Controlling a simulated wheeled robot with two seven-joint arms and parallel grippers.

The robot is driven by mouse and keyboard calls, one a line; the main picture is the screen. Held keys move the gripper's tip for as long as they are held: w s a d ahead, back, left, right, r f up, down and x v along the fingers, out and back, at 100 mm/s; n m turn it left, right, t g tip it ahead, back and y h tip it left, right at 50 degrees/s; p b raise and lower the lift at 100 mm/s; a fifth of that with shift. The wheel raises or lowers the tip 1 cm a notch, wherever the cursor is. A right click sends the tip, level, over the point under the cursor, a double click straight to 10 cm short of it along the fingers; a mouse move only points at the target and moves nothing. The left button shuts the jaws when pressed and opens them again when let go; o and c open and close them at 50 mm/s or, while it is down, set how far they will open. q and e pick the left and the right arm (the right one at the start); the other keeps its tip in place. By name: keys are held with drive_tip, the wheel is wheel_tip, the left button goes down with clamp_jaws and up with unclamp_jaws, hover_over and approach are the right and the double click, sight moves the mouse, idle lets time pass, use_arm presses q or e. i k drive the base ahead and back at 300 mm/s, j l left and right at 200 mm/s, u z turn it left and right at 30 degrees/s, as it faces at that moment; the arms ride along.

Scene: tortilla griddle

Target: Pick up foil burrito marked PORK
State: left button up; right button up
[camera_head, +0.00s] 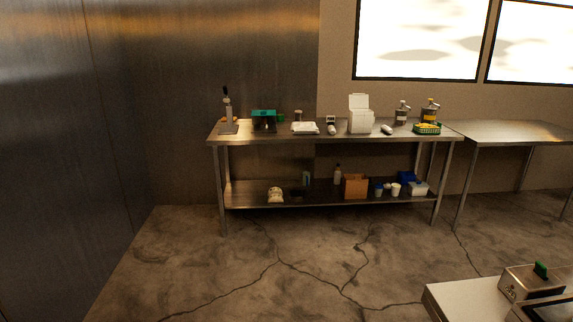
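Two small silvery-white rolls that look like foil burritos lie on the long steel table (270,137) across the room. One foil roll (332,130) is left of the white open box, near the table's middle. The other foil roll (387,129) is right of that box. Any marking on them is too small to read, so I cannot tell which says PORK. Neither of my grippers is in view.
A white open box (361,121), a white tray (305,128), bottles and a green basket (427,129) stand on the table. Its lower shelf holds a cardboard box (355,187). Open concrete floor lies before it. A counter corner (465,301) juts in at lower right.

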sight(385, 128)
drive_tip(key=i, duration=1.7)
drive_tip(key=i+z, duration=0.2)
drive_tip(key=i, duration=0.35)
drive_tip(key=i+z, duration=0.25)
drive_tip(key=i, duration=0.35)
drive_tip(key=i+j+z, duration=0.2)
drive_tip(key=i, duration=0.35)
drive_tip(key=i+j+z, duration=0.1)
drive_tip(key=i+z, duration=0.25)
drive_tip(key=i, duration=1.5)
drive_tip(key=i+l, duration=0.15)
drive_tip(key=l, duration=0.15)
drive_tip(key=i+l+u, duration=0.1)
drive_tip(key=l, duration=0.25)
